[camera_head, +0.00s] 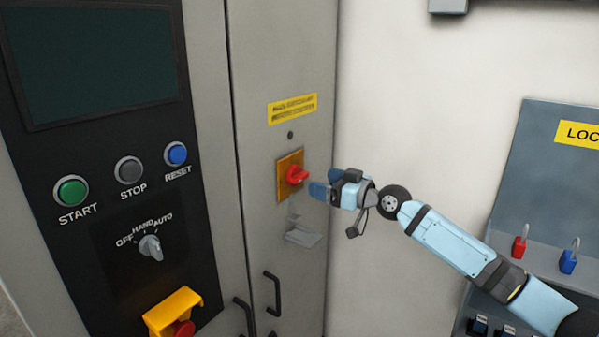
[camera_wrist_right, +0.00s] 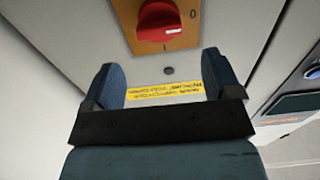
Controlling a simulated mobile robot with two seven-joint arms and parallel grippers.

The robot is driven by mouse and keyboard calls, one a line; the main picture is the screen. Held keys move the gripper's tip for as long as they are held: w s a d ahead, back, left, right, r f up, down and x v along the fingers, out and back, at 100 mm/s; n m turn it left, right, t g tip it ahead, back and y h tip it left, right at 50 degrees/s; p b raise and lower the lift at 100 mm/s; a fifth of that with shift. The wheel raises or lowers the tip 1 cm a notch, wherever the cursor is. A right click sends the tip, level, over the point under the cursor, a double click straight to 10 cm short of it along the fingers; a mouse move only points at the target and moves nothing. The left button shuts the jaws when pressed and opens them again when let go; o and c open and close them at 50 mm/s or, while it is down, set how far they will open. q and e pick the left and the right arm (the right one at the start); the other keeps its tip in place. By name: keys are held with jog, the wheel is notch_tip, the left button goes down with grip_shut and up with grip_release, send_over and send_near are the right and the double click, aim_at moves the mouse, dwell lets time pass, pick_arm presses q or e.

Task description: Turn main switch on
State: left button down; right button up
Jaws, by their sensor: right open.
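The main switch is a red rotary knob (camera_head: 297,174) on an orange-yellow plate (camera_head: 284,188), on the grey cabinet's side panel. In the right wrist view the red knob (camera_wrist_right: 158,22) is at the top centre, with a "0" and another mark on its plate (camera_wrist_right: 196,35). My right gripper (camera_head: 322,189) is just right of the knob in the head view. Its blue fingers are apart in the wrist view (camera_wrist_right: 162,82), with nothing between them. The knob appears beyond the fingertips, and I see no contact. My left gripper is not in view.
A yellow label (camera_head: 292,109) is above the switch. A small grey bracket (camera_head: 302,237) and a door handle (camera_head: 272,293) are below it. At left is a control panel with START button (camera_head: 71,191) and a selector (camera_head: 150,246). A lockout board (camera_head: 550,180) stands at right.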

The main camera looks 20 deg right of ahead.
aim_at(303, 177)
jog(key=p+x, duration=0.1)
jog(key=x, duration=0.7)
jog(key=shift+s, duration=0.1)
jog(key=c, duration=0.9)
